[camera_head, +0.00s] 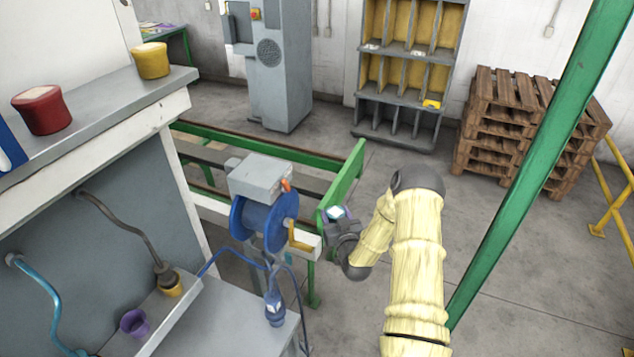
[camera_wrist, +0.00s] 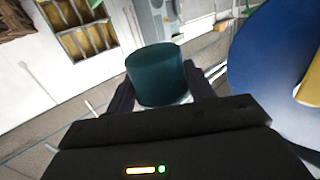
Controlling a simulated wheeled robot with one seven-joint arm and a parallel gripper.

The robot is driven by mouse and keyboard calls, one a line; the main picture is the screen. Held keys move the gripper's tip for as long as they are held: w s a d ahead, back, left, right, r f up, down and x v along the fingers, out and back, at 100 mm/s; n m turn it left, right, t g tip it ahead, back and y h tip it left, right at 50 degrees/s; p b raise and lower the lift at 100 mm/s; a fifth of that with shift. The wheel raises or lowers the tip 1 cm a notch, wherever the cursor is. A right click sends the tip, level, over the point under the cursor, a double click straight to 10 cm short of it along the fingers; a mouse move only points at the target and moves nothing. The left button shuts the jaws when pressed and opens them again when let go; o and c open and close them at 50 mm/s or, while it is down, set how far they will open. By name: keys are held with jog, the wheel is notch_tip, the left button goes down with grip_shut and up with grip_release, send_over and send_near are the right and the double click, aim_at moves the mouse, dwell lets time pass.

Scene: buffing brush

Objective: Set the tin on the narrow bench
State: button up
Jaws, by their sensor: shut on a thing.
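My gripper (camera_head: 345,234) is shut on a dark teal cylindrical tin (camera_wrist: 156,70). In the wrist view the tin sits between the two dark fingers (camera_wrist: 158,92), roughly upright relative to the gripper. In the head view only a small part of the tin (camera_head: 336,212) shows above the gripper, with a pale top; the rest is hidden. The gripper is by the near right end of a long, low green-framed bench (camera_head: 345,180) with rails. I cannot tell whether the tin touches it, or for certain that this is the narrow bench.
A blue grinder-like machine (camera_head: 262,215) with a grey box stands just left of my gripper. A grey ledge (camera_head: 100,100) at left bears a red pot (camera_head: 42,110) and a yellow pot (camera_head: 151,60). A green post (camera_head: 545,140) rises at right, before stacked pallets (camera_head: 530,120).

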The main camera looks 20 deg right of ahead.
jog(key=s+a+f+b, duration=0.1)
jog(key=s+a+f, duration=0.1)
jog(key=f, duration=0.3)
jog(key=s+a+f+y+b, duration=0.1)
jog(key=s+a+f+b, duration=0.1)
jog(key=s+f, duration=0.3)
jog(key=shift+s+a+n, duration=0.15)
jog(key=shift+a+n, duration=0.25)
jog(key=shift+a, duration=0.1)
jog(key=shift+d+f, duration=0.1)
